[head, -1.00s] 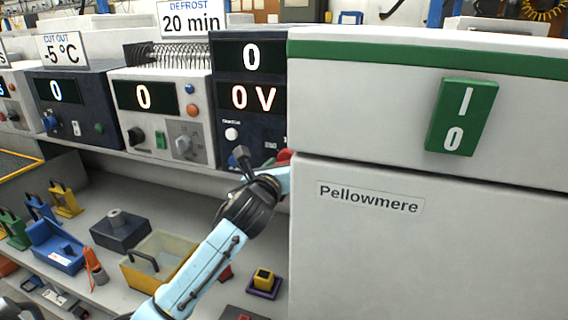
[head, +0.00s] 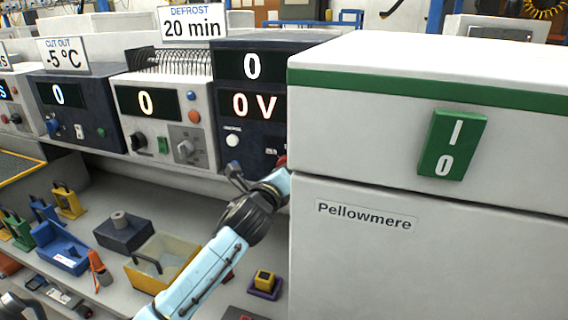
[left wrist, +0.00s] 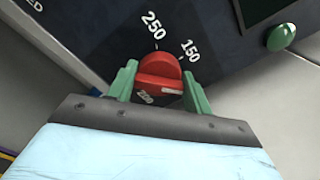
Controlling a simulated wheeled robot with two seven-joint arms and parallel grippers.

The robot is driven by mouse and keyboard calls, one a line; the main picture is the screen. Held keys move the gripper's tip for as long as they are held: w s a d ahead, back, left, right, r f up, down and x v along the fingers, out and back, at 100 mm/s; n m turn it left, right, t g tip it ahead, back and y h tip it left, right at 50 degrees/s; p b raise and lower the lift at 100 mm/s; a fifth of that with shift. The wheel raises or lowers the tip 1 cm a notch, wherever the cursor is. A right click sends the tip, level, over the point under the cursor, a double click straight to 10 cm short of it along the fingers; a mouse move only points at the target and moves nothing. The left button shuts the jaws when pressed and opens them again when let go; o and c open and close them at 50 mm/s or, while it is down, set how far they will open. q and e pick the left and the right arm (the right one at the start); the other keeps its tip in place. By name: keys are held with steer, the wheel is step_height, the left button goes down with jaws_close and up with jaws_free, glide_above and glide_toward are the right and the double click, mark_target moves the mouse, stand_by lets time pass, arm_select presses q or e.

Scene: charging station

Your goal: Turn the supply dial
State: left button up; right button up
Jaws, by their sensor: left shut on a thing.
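A red dial (left wrist: 160,73) is on the dark front of a supply unit (head: 252,100), with white marks 250 and 150 beside it. In the left wrist view, the green fingers of my left gripper (left wrist: 159,78) are on both sides of the dial and shut on it. In the head view, only a sliver of red shows beside the cabinet edge, and the fingers are mostly hidden. The unit's displays read 0 and 0 V. Its front also has a white knob (head: 232,140). My right gripper is not in view.
A large white cabinet (head: 380,250) with a green 1/0 switch (head: 452,143) stands close on the right of my left arm. Other instruments (head: 165,120) line the shelf to the left. A yellow-fronted bin (head: 150,279) and a blue tray (head: 62,250) are on the bench below.

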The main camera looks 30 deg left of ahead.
arm_select(q)
steer(key=n+p, duration=0.1)
steer(key=n, duration=0.2)
steer(key=shift+n+p, duration=0.3)
steer(key=shift+a+f+n+p, duration=0.1)
steer(key=shift+n+p, duration=0.4)
steer(key=shift+n, duration=0.9)
steer(key=o, duration=1)
steer(key=shift+c, duration=0.2)
steer(key=b+v, duration=0.1)
steer(key=v, duration=1.2)
steer(key=shift+s, duration=0.25)
steer(key=shift+f, duration=0.1)
